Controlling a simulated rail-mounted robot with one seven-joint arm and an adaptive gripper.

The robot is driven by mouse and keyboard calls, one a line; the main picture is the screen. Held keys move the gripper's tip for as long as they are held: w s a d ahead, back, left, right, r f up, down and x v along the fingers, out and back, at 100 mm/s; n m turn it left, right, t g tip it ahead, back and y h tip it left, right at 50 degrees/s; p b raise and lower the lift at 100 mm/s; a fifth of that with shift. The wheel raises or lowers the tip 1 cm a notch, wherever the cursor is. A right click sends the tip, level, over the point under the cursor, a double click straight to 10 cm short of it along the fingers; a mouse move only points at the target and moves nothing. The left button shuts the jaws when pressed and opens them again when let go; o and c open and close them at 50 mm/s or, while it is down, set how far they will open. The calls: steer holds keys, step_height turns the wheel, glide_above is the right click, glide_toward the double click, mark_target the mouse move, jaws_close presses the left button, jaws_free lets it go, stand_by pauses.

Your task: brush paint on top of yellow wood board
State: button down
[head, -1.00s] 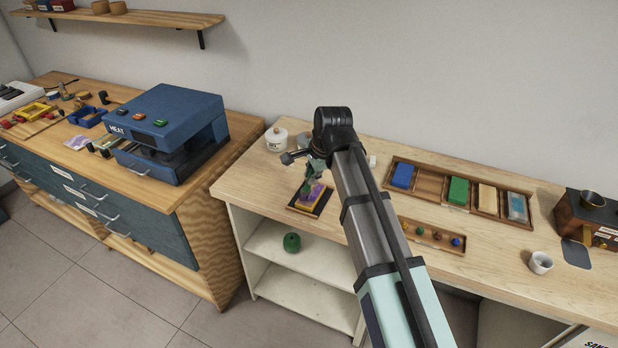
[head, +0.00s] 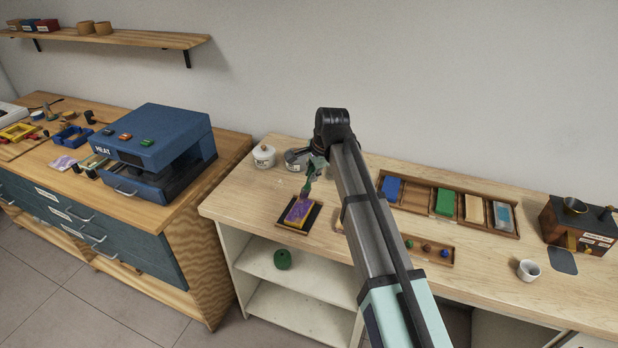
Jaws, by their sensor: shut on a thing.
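The yellow wood board (head: 291,222) lies on a dark mat (head: 317,217) near the front edge of the light wood counter. Purple paint covers much of its top, and yellow shows along its edges. My gripper (head: 314,174) is above the board's far end, shut on a brush (head: 307,189) that points down. The brush's purple tip is at or just above the board's far end; I cannot tell whether it touches. The gripper's fingers are small and partly hidden by my arm.
A white lidded jar (head: 264,157) and a grey tin (head: 296,160) stand behind the board. To the right are a divided wooden tray (head: 425,183) with coloured blocks, a small tray (head: 437,260) of knobs and a white cup (head: 528,270). A blue heat press (head: 150,150) is on the left bench.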

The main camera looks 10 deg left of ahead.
steer(key=shift+w, duration=0.55)
steer(key=p+v, duration=0.1)
steer(key=v, duration=0.2)
steer(key=shift+w+a+r+p, duration=0.1)
steer(key=shift+a+r+p, duration=0.2)
steer(key=shift+p, duration=0.1)
steer(key=shift+r+p, duration=1.4)
steer(key=shift+r, duration=0.95)
